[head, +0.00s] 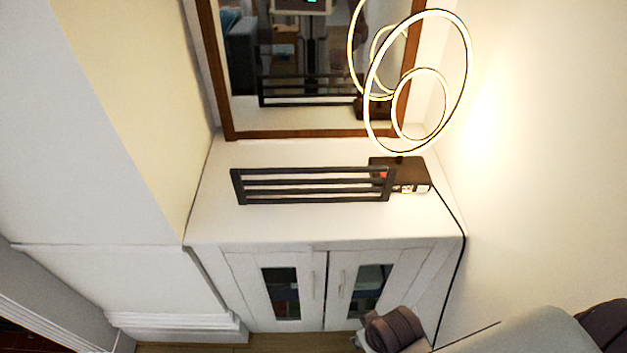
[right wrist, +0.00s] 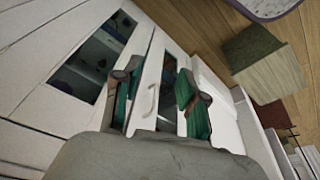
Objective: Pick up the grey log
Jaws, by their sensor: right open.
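I cannot make out a grey log in either view. My right gripper (right wrist: 158,98) shows in the right wrist view with its two green-padded fingers apart and nothing between them. A white cabinet door with a curved handle (right wrist: 151,101) is seen beyond the fingers; I cannot tell the distance. In the head view, parts of my arm show along the bottom right, and the fingertips cannot be made out there. My left gripper is in neither view.
A white cabinet (head: 225,222) with glass-paned doors bears a dark slatted rack (head: 310,184) and a lamp with glowing rings (head: 466,62). A wood-framed mirror (head: 222,100) stands behind. In the right wrist view, a wooden block (right wrist: 273,72) stands on the wooden floor (right wrist: 185,18).

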